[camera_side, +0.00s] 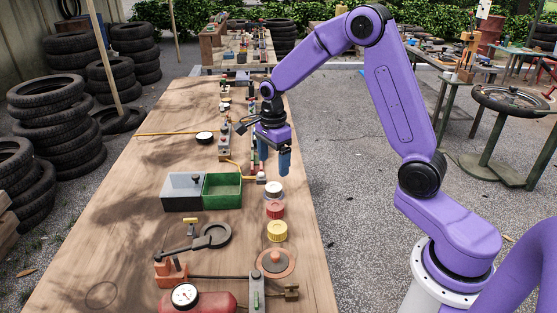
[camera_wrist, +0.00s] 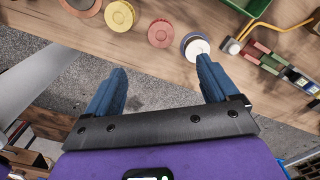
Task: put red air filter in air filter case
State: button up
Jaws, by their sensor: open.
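The red air filter appears to be the round, ribbed red piece (camera_side: 275,211), standing on the wooden table between a white-topped round piece (camera_side: 274,189) and a yellow one (camera_side: 277,231). In the wrist view the red piece (camera_wrist: 161,33) lies just beyond the gap between my fingertips. My gripper (camera_side: 276,165) is open and empty, pointing down with blue fingers, above the table's right edge. It also shows in the wrist view (camera_wrist: 160,68). An open box has a grey-white compartment (camera_side: 182,203) and a green compartment (camera_side: 222,205). I cannot tell which container is the air filter case.
An orange disc (camera_side: 276,263), a red tank with a gauge (camera_side: 186,297) and a black ring on an arm (camera_side: 215,236) occupy the near table. A yellow hose and fittings (camera_side: 225,140) lie farther back. The table's left side (camera_side: 110,200) is mostly clear.

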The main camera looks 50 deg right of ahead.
jog(key=s+a+r+n, duration=0.3)
jog(key=s+a+n, duration=0.2)
jog(key=s+n, duration=0.2)
jog(key=s+a+r+n, duration=0.2)
jog(key=s+a+n, duration=0.2)
jog(key=s+n, duration=0.25)
jog(key=s+d+r+n, duration=0.1)
jog(key=s+n, duration=1.7)
jog(key=shift+r, duration=0.3)
jog(key=shift+s+d+n, duration=0.25)
jog(key=shift+s+n, duration=0.25)
jog(key=shift+n, duration=0.15)
jog(key=shift+w, duration=0.1)
